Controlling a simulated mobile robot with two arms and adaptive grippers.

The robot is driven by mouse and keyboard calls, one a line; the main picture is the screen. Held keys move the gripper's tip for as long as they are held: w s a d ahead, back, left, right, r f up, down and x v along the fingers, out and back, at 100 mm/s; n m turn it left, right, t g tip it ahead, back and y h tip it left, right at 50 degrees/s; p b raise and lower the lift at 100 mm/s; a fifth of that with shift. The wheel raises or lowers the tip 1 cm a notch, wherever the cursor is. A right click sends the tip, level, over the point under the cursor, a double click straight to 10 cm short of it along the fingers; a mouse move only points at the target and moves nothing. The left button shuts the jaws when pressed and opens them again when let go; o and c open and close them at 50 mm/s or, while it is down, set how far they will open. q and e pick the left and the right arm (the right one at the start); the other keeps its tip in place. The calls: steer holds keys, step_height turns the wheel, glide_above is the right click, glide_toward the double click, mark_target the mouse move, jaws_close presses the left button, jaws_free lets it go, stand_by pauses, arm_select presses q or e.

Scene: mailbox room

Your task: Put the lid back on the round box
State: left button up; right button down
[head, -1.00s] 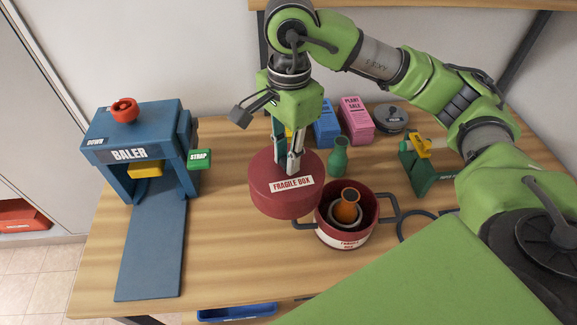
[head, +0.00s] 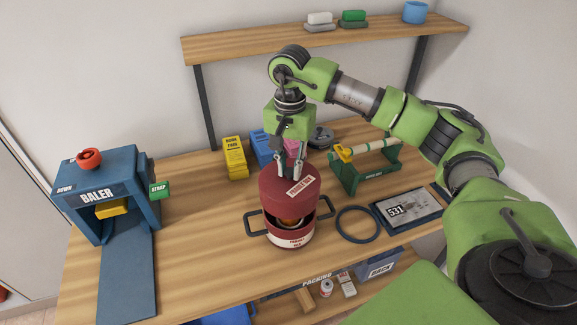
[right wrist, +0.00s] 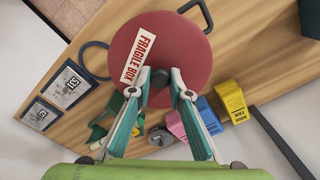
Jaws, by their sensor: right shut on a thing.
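My right gripper (head: 291,174) is shut on the dark knob of the red round lid (head: 286,196), which carries a "FRAGILE BOX" label. It holds the lid above the round box (head: 290,240), toward its back side. The box is red with a white label and two dark side handles. Part of an orange vase (head: 291,221) shows in the gap between lid and box. The right wrist view shows the lid (right wrist: 185,50) from above, the gripper (right wrist: 158,82) around its knob, and the lid hiding most of the box. My left gripper is not in view.
The blue baler (head: 105,190) stands at left. Yellow, blue and pink boxes stand behind the lid, the yellow one (head: 235,158) leftmost. A green rack (head: 365,168), a dark ring (head: 358,223) and a framed 531 panel (head: 407,208) lie right. A shelf (head: 330,40) runs above.

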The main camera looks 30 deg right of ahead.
mark_target(290, 180)
steer(key=shift+s+f+b, duration=0.1)
steer(key=shift+f+b, duration=0.3)
steer(key=shift+f, duration=0.5)
steer(key=shift+s+f+b, duration=0.1)
steer(key=shift+f+b, duration=0.5)
steer(key=shift+f, duration=0.25)
steer(key=shift+f+b, duration=0.6)
steer(key=shift+f, duration=0.25)
steer(key=shift+r, duration=0.1)
steer(key=shift+f+b, duration=0.2)
steer(key=shift+b, duration=0.5)
stand_by(0.5)
steer(key=c, duration=1.8)
jaws_free()
